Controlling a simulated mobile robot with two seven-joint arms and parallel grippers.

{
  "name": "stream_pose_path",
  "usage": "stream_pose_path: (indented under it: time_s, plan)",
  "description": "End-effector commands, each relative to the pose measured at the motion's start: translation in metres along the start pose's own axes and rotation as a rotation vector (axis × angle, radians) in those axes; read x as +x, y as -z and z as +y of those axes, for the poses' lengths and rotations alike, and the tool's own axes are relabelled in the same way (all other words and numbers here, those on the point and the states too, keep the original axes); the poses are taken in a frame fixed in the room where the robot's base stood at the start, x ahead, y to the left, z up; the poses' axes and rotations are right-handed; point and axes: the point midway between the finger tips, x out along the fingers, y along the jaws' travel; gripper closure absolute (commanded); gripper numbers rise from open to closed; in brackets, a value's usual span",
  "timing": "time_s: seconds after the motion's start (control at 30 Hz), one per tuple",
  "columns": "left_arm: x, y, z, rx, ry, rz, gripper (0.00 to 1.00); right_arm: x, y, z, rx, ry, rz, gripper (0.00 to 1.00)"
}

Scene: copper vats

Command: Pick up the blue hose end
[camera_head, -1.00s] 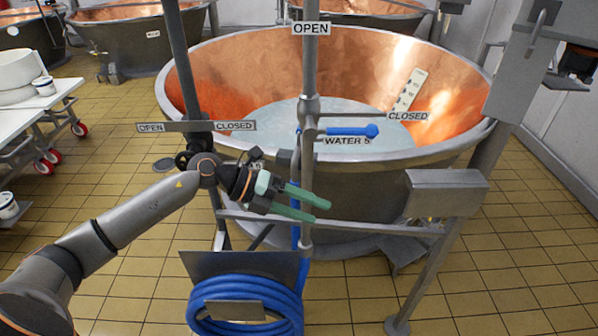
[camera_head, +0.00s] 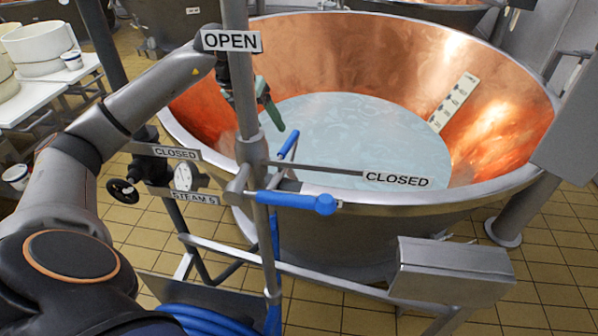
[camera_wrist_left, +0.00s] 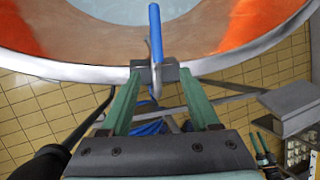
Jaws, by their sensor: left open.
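The blue hose (camera_head: 275,240) runs up beside the steel post from a coil (camera_head: 205,320) at the bottom edge. A short blue length, apparently the hose end (camera_head: 288,145), stands by the post in front of the vat's liquid. My left gripper (camera_head: 268,112) is just above and left of it in the head view, green fingers pointing down, partly behind the post. In the left wrist view my left gripper (camera_wrist_left: 160,72) is open, with a blue rod (camera_wrist_left: 155,35) and a grey block showing between and beyond its fingertips; contact cannot be told. A green-fingered shape, apparently my right gripper (camera_wrist_left: 268,145), is at lower right.
The copper vat (camera_head: 350,60) fills the centre. A blue valve handle (camera_head: 295,202) sticks out right from the post. OPEN (camera_head: 231,41) and CLOSED (camera_head: 397,180) signs surround it. A grey box (camera_head: 450,272) stands at right, a white table (camera_head: 40,95) at left.

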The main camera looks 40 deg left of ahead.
Motion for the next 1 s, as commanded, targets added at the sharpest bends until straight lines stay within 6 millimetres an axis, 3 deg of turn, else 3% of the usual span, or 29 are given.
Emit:
stream_pose_path:
  time_s: [0.17, 0.4, 0.67, 1.0]
  plan:
    - [0.011, 0.001, 0.0, 0.0, 0.002, 0.003, 0.38, -0.001, -0.001, 0.0, 0.0, 0.001, -0.003, 0.49]
    - [0.054, 0.001, -0.001, 0.0, 0.004, 0.004, 0.38, -0.004, -0.004, -0.001, 0.002, 0.002, -0.012, 0.49]
    - [0.077, 0.001, 0.001, 0.001, 0.002, 0.001, 0.38, -0.004, -0.003, -0.002, 0.002, 0.002, -0.012, 0.49]
    - [0.121, 0.006, 0.007, 0.0, 0.003, 0.001, 0.38, -0.007, 0.002, -0.002, 0.001, 0.002, -0.009, 0.49]
